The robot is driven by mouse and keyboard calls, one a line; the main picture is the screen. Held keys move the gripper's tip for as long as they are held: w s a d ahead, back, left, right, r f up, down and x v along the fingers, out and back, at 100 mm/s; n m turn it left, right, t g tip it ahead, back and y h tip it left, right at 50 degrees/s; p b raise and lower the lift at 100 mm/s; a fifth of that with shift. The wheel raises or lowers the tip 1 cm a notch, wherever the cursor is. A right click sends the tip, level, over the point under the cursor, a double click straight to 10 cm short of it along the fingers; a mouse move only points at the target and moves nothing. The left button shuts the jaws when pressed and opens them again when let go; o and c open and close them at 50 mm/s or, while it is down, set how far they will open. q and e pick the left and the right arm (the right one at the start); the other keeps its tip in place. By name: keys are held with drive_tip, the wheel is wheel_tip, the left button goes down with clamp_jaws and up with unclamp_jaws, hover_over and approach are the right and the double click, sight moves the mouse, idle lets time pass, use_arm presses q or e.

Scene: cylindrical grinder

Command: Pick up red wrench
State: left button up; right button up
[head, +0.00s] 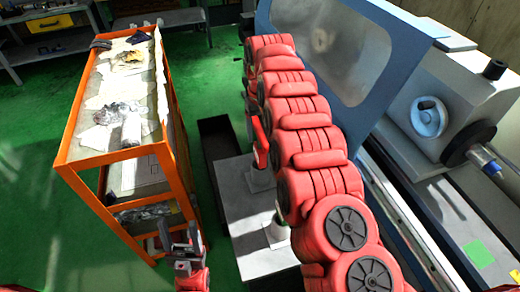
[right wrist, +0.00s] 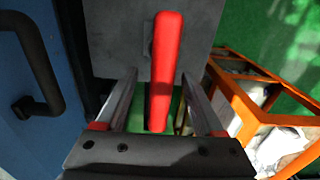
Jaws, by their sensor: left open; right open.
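The red wrench (right wrist: 163,75) stands out in the right wrist view as a long red bar running up from between my right gripper's fingers, in front of a grey surface. My right gripper (right wrist: 158,112) is open, with one finger on each side of the bar and visible gaps beside it. In the head view my red right arm mostly hides this gripper, and I cannot clearly make out the wrench there. My left gripper (head: 181,236) is open and empty, low in the head view in front of the orange cart.
The orange cart (head: 118,155) with cloths and clutter stands at the left. A grey stand (head: 240,192) lies below my right arm. The grinder with its blue windowed door (head: 372,85) is on the right. A black handle (right wrist: 40,75) juts from a blue panel. Green floor is clear at far left.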

sight(260, 158)
drive_tip(key=shift+f+p, duration=0.65)
drive_tip(key=shift+p, duration=0.1)
wheel_tip(260, 158, down, 2)
drive_tip(key=shift+f+p, duration=0.1)
drive_tip(key=shift+p, duration=0.5)
drive_tip(key=shift+w+a+f, duration=0.1)
drive_tip(key=shift+f, duration=0.4)
drive_tip(key=shift+r, duration=0.1)
clamp_jaws()
